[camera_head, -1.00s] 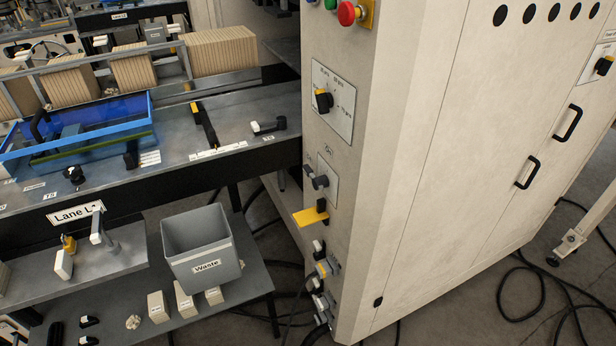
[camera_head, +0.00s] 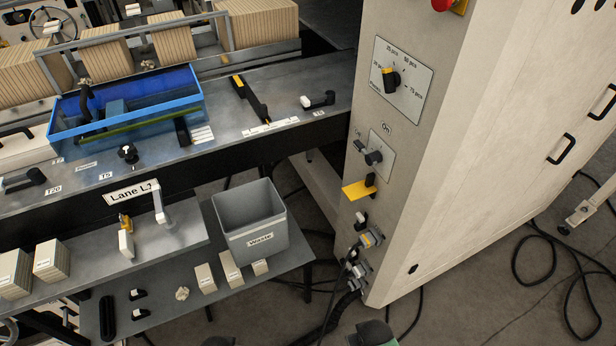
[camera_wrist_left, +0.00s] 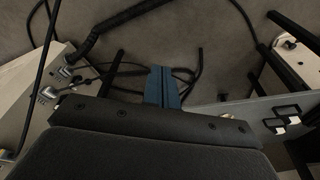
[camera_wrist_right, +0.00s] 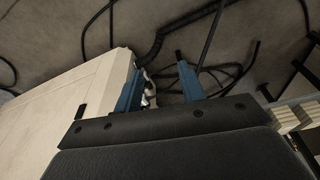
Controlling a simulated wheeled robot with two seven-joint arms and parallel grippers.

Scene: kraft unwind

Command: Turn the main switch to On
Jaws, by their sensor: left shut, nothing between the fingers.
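The main switch (camera_head: 373,157) is a dark rotary knob on a small light plate on the narrow front face of the beige cabinet. An "On" label is above it and another label is at its upper left; its exact setting is too small to tell. My left gripper (camera_wrist_left: 162,86) is shut and empty, its blue fingers together above the floor. My right gripper (camera_wrist_right: 160,86) is open, with its blue fingers apart; cables and connectors show beyond them. Neither gripper's fingers show in the head view, and neither wrist view clearly shows the switch.
Plugs and cables (camera_head: 358,265) hang lower down. A waste bin (camera_head: 250,225) stands on the low shelf at left. Floor (camera_head: 490,270) is open at right, with loose cables.

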